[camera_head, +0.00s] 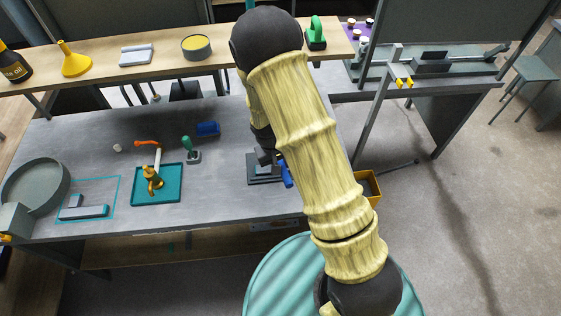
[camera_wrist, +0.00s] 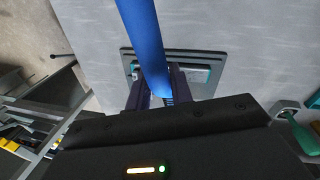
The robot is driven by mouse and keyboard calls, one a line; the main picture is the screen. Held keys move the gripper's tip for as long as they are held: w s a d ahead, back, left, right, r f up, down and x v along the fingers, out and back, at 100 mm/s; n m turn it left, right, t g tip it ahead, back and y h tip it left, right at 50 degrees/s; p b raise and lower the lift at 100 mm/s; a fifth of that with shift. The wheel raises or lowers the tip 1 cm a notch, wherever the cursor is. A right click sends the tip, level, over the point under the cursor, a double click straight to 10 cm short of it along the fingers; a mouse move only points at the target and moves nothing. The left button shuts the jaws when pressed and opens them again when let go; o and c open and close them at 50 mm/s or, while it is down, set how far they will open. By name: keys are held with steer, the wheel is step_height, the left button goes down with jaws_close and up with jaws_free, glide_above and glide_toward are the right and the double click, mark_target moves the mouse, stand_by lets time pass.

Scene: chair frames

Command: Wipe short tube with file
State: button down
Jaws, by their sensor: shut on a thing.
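My gripper (camera_wrist: 160,98) is shut on a long blue bar (camera_wrist: 143,32), which may be the file or its handle. In the head view the blue bar (camera_head: 287,174) shows beside my arm, and my arm hides most of the gripper. The bar is over or beside a dark grey plate (camera_head: 262,181) with a block on it; the plate (camera_wrist: 128,54) also shows behind the fingers in the wrist view. I cannot tell whether they touch. A pale upright piece (camera_head: 157,157), possibly the short tube, stands by a golden holder (camera_head: 152,180) on a teal tray (camera_head: 175,190).
A green-handled tool (camera_head: 189,147) and a blue block (camera_head: 207,128) are on the grey bench (camera_head: 90,135). A round grey pan (camera_head: 35,184) is at the left. A wooden shelf (camera_head: 105,62) runs along the back. A yellow bin (camera_head: 370,187) is right of my arm.

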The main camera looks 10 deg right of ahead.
step_height(320, 180, down, 6)
steer(key=b, duration=0.4)
steer(key=shift+f, duration=0.25)
steer(key=shift+a+f, duration=0.15)
steer(key=shift+f, duration=0.2)
steer(key=shift+a+f, duration=0.1)
steer(key=shift+a, duration=3.2)
steer(key=shift+a+p, duration=0.25)
steer(key=shift+p, duration=0.1)
steer(key=shift+d, duration=0.4)
steer(key=shift+d+b, duration=0.35)
steer(key=shift+d, duration=2.9)
steer(key=shift+d+r+p, duration=0.1)
steer(key=shift+r+p, duration=0.25)
steer(key=shift+p, duration=0.05)
steer(key=shift+r+p, duration=2.15)
steer(key=shift+r, duration=1.7)
steer(key=shift+w, duration=0.1)
